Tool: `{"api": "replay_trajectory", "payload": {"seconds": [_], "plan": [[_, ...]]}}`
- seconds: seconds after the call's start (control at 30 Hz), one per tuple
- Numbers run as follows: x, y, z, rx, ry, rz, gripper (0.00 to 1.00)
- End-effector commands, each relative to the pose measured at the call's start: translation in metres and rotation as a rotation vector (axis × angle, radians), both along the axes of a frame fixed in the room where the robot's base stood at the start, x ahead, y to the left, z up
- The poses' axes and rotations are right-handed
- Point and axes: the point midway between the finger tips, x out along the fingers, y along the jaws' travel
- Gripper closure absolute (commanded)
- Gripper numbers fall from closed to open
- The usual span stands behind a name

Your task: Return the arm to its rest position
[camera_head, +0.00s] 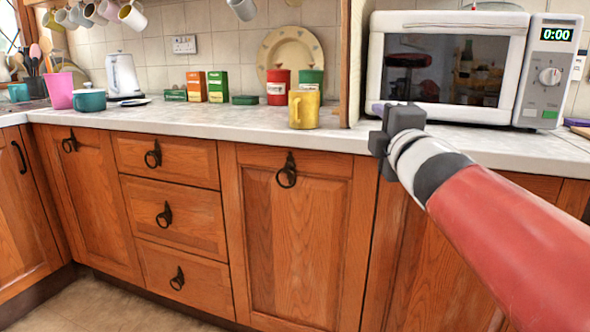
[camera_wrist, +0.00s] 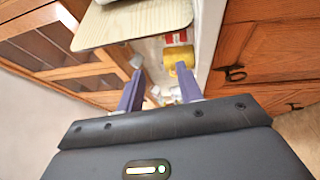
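My arm reaches in from the right in the head view. My gripper (camera_head: 378,110) is at the counter's front edge, in front of the microwave's lower left corner. In the wrist view my gripper (camera_wrist: 158,88) has its two purple fingers apart with nothing held between them. The yellow mug also shows in the wrist view (camera_wrist: 179,58), beyond the fingertips.
The microwave (camera_head: 447,65) stands behind my gripper. The counter (camera_head: 225,117) runs left, with red (camera_head: 278,87) and green (camera_head: 311,82) canisters, boxes and a kettle (camera_head: 122,75) at the back. Closed wooden cupboards (camera_head: 300,240) and drawers lie below. Mugs hang above.

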Motion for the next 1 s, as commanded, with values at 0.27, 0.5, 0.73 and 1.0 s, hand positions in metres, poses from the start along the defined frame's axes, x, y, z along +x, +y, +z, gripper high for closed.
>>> {"api": "replay_trajectory", "payload": {"seconds": [0.27, 0.5, 0.73, 1.0], "plan": [[-0.113, -0.043, -0.164, 0.892, 0.556, -0.439, 0.64], [-0.214, -0.019, -0.266, 1.335, 0.900, -0.747, 0.64], [-0.250, -0.005, -0.295, 1.457, 1.018, -0.865, 0.64], [-0.250, -0.005, -0.295, 1.459, 1.019, -0.866, 0.64]]}}
